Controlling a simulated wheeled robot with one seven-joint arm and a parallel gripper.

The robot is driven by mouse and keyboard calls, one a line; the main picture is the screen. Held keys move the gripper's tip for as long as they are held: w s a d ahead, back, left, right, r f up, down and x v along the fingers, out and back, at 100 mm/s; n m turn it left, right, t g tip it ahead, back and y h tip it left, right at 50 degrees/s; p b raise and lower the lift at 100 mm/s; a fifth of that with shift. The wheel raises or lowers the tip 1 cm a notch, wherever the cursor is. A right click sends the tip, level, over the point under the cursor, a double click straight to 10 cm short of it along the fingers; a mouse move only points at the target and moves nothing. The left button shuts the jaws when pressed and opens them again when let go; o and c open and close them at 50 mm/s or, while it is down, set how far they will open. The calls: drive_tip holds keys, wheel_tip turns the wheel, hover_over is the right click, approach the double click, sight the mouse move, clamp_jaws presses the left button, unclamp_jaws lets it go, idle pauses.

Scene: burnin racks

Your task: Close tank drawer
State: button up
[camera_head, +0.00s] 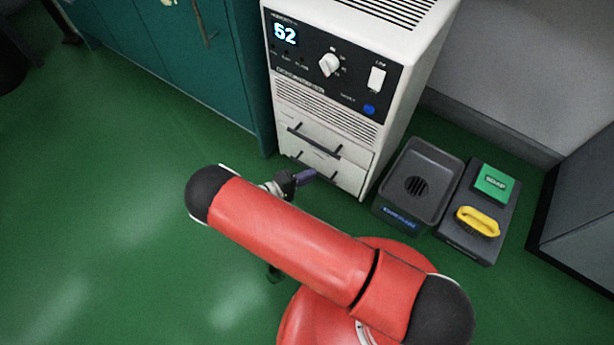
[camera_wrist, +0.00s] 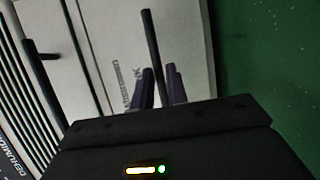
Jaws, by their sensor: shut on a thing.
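The tank drawer (camera_head: 346,178) is the lower white drawer at the foot of the white dehumidifier cabinet. I cannot tell how far out it is. In the wrist view its face (camera_wrist: 190,35) carries lettering and a dark bar handle (camera_wrist: 150,38). My gripper (camera_head: 307,176) is at the left part of this drawer's front in the head view. In the wrist view its purple fingers (camera_wrist: 160,88) are close together at the near end of the handle and shut on it. The fingers hide part of the handle.
The upper drawer's handle (camera_head: 314,142) sits just above. A dark tray (camera_head: 420,165) stands right of the cabinet, beside a pad with a green box (camera_head: 494,184) and a yellow brush (camera_head: 478,221). A teal cupboard (camera_head: 165,50) stands left. Green floor (camera_head: 110,200) is clear at left.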

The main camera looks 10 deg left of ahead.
drive_tip(key=shift+s+f, duration=0.1)
drive_tip(key=shift+f, duration=0.25)
clamp_jaws()
drive_tip(key=w, duration=0.1)
drive_tip(key=w+d+b, duration=0.1)
drive_tip(key=w, duration=0.1)
drive_tip(key=shift+w+d, duration=0.1)
drive_tip(key=shift+d, duration=0.05)
drive_tip(key=shift+w+d, duration=0.1)
drive_tip(key=shift+d, duration=0.05)
drive_tip(key=shift+o, duration=1.9)
unclamp_jaws()
drive_tip(key=shift+w+r, duration=0.1)
drive_tip(key=shift+d+r, duration=0.1)
drive_tip(key=shift+r, duration=0.05)
